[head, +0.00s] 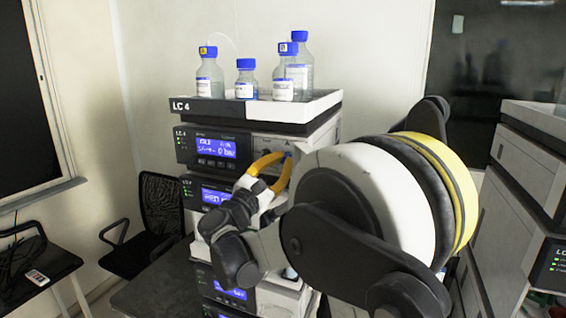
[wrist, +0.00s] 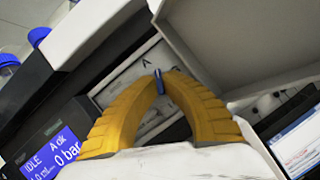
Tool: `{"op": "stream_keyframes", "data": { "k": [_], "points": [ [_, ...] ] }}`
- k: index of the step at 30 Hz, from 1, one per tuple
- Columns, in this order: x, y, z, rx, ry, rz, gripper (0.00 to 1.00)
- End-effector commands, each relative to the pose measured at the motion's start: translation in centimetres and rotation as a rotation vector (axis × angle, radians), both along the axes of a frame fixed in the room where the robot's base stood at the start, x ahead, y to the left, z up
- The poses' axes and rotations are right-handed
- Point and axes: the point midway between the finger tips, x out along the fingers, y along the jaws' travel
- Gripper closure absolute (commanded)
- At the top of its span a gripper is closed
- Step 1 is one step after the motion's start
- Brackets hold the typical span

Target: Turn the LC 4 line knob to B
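The LC 4 stack (head: 222,108) stands in the middle of the head view, with its name on the top tray's front. Its blue line knob (wrist: 159,84) sits on a light panel in the upper module, close to a printed A; a B label is not readable. My gripper (wrist: 164,76) has its two yellow fingers closed in on either side of the knob, with the tips appearing to touch it. In the head view my gripper (head: 285,156) reaches the same panel, and my arm covers much of the stack's right side. The LC 4 display (wrist: 54,150) reads IDLE and 0 bar.
Several blue-capped bottles (head: 246,79) stand in the tray on top of the stack. An open grey panel or cover (wrist: 235,45) is right of the fingers in the wrist view. Another stack (head: 520,170) stands at right. A black chair (head: 160,205) is at left.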

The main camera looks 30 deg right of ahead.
Motion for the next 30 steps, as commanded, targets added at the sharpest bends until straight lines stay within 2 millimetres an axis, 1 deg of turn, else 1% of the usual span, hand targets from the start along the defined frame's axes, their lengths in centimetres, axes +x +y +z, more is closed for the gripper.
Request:
{"op": "stream_keyframes", "data": {
  "k": [30],
  "points": [
    [0.25, 0.2, 0.54, 0.543, -0.696, 0.001, 1.0]
  ]
}}
